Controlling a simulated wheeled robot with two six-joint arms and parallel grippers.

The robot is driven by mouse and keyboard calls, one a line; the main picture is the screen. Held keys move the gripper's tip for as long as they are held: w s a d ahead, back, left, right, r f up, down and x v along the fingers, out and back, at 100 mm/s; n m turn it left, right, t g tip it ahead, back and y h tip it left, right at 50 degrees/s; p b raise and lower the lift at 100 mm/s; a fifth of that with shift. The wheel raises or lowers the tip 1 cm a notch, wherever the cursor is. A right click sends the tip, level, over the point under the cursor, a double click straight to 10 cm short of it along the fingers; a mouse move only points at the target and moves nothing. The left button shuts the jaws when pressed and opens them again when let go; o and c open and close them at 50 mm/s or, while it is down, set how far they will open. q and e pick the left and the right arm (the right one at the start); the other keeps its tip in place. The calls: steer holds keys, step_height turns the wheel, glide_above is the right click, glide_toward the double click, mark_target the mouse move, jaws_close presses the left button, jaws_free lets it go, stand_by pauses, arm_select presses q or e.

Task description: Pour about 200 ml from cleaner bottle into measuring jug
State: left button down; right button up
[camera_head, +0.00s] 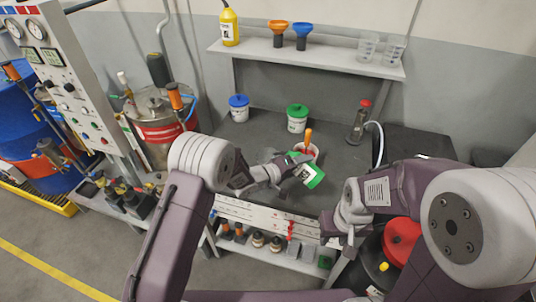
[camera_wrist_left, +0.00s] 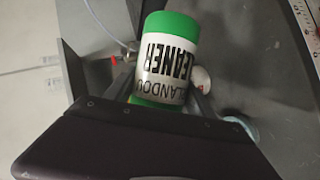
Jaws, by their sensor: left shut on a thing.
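The cleaner bottle (camera_head: 304,172) is white with green ends and is tilted above the bench. In the left wrist view the bottle (camera_wrist_left: 166,62) shows a label reading "CLEANER". My left gripper (camera_head: 277,170) is shut on it. Two clear measuring jugs, one here (camera_head: 367,47) and one here (camera_head: 396,50), stand on the wall shelf. A whitish cup with red in it and an orange handle (camera_head: 309,137) stands just behind the bottle, partly hidden. I cannot tell whether liquid is flowing. My right gripper (camera_head: 349,235) hangs near the bench's front edge; its fingers are unclear.
The shelf (camera_head: 330,60) also carries a yellow bottle (camera_head: 229,27) and two funnels. On the dark bench stand a blue-lidded tub (camera_head: 239,113), a green-lidded tub (camera_head: 297,124) and a red-topped device (camera_head: 359,122). Clear bench lies between the tubs.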

arm_select(q)
steer(key=shift+w+a+r, duration=0.15)
steer(key=shift+a, duration=0.1)
steer(key=shift+s+d, duration=0.2)
steer(key=shift+d, duration=0.15)
steer(key=shift+r, duration=0.1)
steer(key=shift+w+a, duration=0.15)
steer(key=shift+a, duration=0.15)
steer(key=shift+d, duration=0.3)
steer(key=shift+a+p, duration=0.3)
steer(key=shift+d+r, duration=0.1)
steer(key=shift+d, duration=0.2)
steer(key=shift+a, duration=0.25)
steer(key=shift+d, duration=0.1)
arm_select(e)
steer(key=shift+w+a+r, duration=0.45)
steer(key=shift+a, duration=0.3)
arm_select(q)
steer(key=shift+n, duration=0.3)
arm_select(e)
steer(key=shift+w+a, duration=0.1)
steer(key=shift+a, duration=0.05)
